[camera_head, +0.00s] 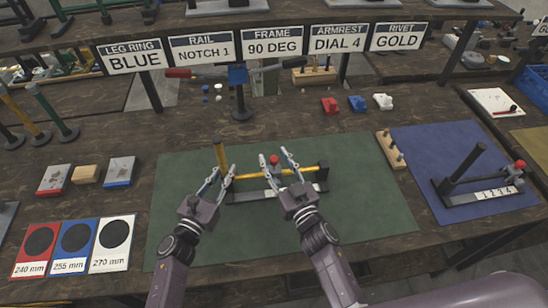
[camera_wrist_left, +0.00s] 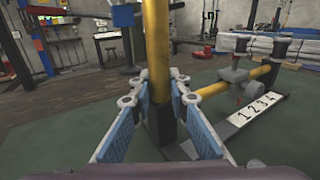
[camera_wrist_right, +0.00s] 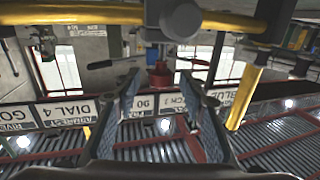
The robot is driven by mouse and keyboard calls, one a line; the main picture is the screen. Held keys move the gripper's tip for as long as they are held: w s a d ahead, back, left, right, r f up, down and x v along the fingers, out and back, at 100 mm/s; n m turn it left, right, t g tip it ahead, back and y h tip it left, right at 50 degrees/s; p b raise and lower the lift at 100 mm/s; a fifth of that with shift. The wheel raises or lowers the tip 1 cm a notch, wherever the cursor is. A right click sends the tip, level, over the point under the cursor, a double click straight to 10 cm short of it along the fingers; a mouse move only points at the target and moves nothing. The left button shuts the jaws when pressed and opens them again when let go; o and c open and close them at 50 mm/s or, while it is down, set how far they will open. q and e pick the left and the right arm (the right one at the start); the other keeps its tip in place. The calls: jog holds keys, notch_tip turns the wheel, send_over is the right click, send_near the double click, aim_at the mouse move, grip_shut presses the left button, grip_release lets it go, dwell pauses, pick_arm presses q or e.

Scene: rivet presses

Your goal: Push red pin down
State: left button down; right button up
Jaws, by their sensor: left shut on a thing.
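The fixture has an upright yellow post (camera_head: 220,155), a yellow horizontal bar (camera_head: 247,175) and a black base with a numbered strip, standing on a green mat (camera_head: 360,205). The red pin (camera_head: 273,159) sits at a grey joint on the bar; it also shows in the right wrist view (camera_wrist_right: 160,76). My left gripper (camera_head: 224,172) is shut on the yellow post (camera_wrist_left: 156,60), low above its black foot. My right gripper (camera_head: 274,157) is open, with the red pin between its fingers and visible gaps beside it. The pin's lower end is hidden in the head view.
A second fixture (camera_head: 485,180) with a red knob stands on a blue mat (camera_head: 420,140) at right. Coloured size cards (camera_head: 75,238) lie at left. A wooden block with pegs (camera_head: 391,150) stands beside the green mat. Small red, blue and white parts lie behind it.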

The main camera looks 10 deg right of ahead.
jog(key=shift+w+a, duration=0.1)
jog(key=shift+w, duration=0.3)
jog(key=shift+c, duration=0.2)
grip_shut()
